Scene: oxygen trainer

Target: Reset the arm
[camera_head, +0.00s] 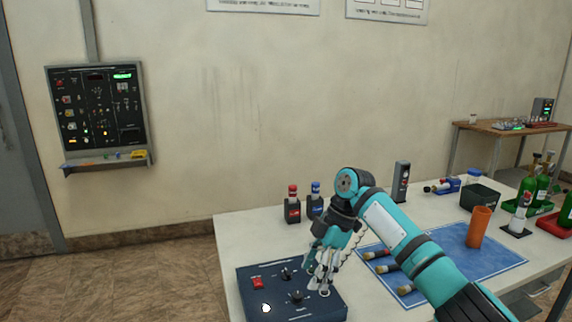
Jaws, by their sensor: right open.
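My right arm (400,238) is teal and black and reaches in from the lower right over the white table. My right gripper (322,282) points down at the right part of a dark control box (262,289). It is open, with no object visible between its fingers. The box has a red switch (258,283), a white lit button (266,308) and black knobs (297,296). Whether the fingers touch the box I cannot tell. My left gripper is out of view.
A red-capped bottle (292,206) and a blue-capped bottle (315,203) stand behind the box. A blue mat (480,266) holds several brushes and an orange cup (479,227). Green bottles (524,190) stand at the right. A panel (97,108) hangs on the wall.

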